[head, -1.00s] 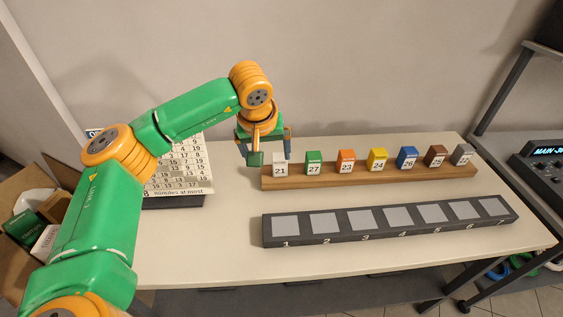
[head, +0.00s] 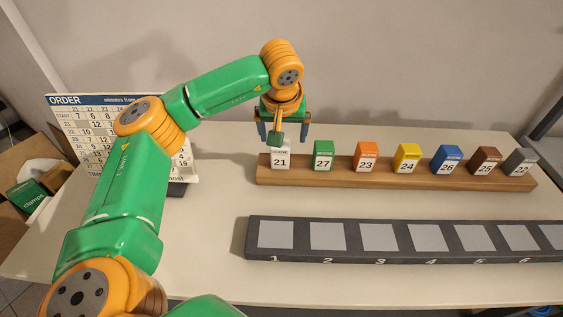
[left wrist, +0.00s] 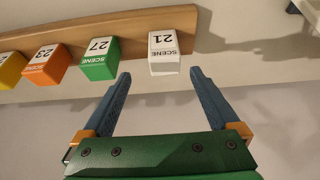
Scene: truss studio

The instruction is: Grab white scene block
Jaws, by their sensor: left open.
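The white scene block (head: 281,157), marked 21, stands at the left end of the wooden rack (head: 400,176). In the left wrist view the white block (left wrist: 164,53) shows ahead of the fingertips, a little above the gap between them. My left gripper (head: 283,138) is open and empty, just above and around the top of the white block in the head view. In the left wrist view the fingers of my left gripper (left wrist: 160,78) are spread apart, and the block does not appear between them. My right gripper is not in view.
The green block (head: 323,155) is the nearest neighbour on the rack, with several coloured blocks farther right. A dark tray (head: 300,255) with numbered grey pads lies in front. An order board (head: 75,130) stands at the left, behind my arm.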

